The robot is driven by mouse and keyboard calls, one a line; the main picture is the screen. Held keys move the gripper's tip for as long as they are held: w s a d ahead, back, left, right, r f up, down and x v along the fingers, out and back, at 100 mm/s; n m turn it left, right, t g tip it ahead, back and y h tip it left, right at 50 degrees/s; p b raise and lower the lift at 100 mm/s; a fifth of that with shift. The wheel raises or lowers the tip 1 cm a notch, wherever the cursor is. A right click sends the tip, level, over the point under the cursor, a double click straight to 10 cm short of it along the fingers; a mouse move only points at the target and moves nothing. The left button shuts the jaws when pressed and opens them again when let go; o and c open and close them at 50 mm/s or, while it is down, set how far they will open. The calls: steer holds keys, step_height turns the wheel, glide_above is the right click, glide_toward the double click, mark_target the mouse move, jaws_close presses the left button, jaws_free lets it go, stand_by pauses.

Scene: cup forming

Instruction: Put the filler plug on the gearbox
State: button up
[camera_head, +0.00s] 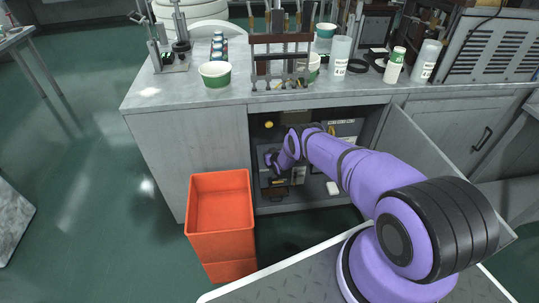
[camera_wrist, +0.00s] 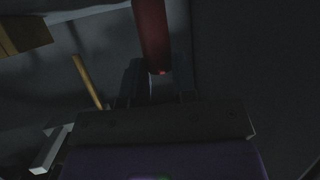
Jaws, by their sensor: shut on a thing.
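My gripper (camera_head: 273,160) is inside the open cabinet under the bench. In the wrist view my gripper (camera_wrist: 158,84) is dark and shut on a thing. A dark red bar (camera_wrist: 152,35) runs from the top edge of that view to between the fingers, and it seems to be the thing held. I cannot tell whether this bar is the filler plug. I cannot make out the gearbox for certain; dark box-like shapes stand in the cabinet around my gripper. A round yellow thing (camera_head: 268,124) shows at the cabinet's upper left.
The cabinet door (camera_head: 422,160) stands open on the right, close to my arm. An orange bin (camera_head: 221,224) stands on the floor at the left of the opening. The bench top (camera_head: 180,94) above carries tubs, bottles and a rack. A tan rod (camera_wrist: 87,80) shows in the wrist view.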

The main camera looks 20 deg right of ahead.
steer(key=shift+f, duration=0.15)
steer(key=shift+f, duration=0.1)
steer(key=o, duration=0.9)
steer(key=shift+v, duration=6.05)
